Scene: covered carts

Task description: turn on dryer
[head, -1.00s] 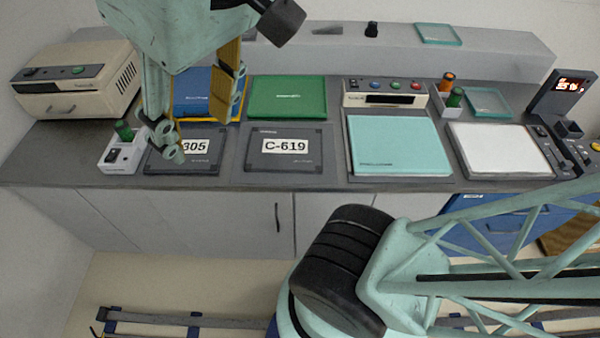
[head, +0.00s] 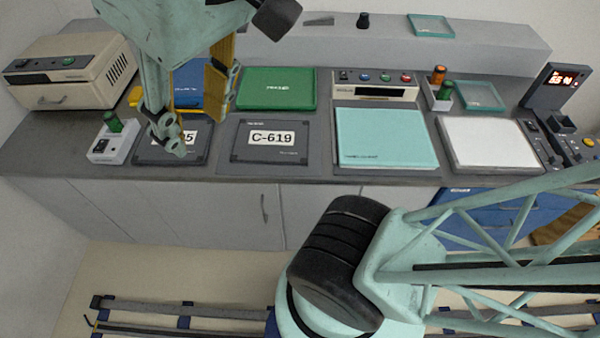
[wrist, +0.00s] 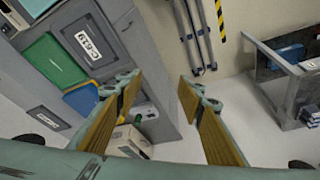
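A beige box (head: 72,72) with a dark control strip, a green button and a vented side stands at the left end of the counter. It looks like the dryer, though no readable label confirms this. It shows partly behind the left finger in the wrist view (wrist: 133,138). My gripper (head: 194,112) hangs over the left part of the counter, to the right of the beige box, with its fingers in front of the blue panel and the left dark plate. In the wrist view my gripper (wrist: 163,88) has its yellow-padded fingers wide apart, with nothing between them.
A small white switch box with a green knob (head: 113,122) stands in front of the beige box. Dark plates, a green panel (head: 277,88), a teal panel (head: 385,138) and a white panel (head: 492,143) cover the counter. A lit display (head: 562,78) stands far right.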

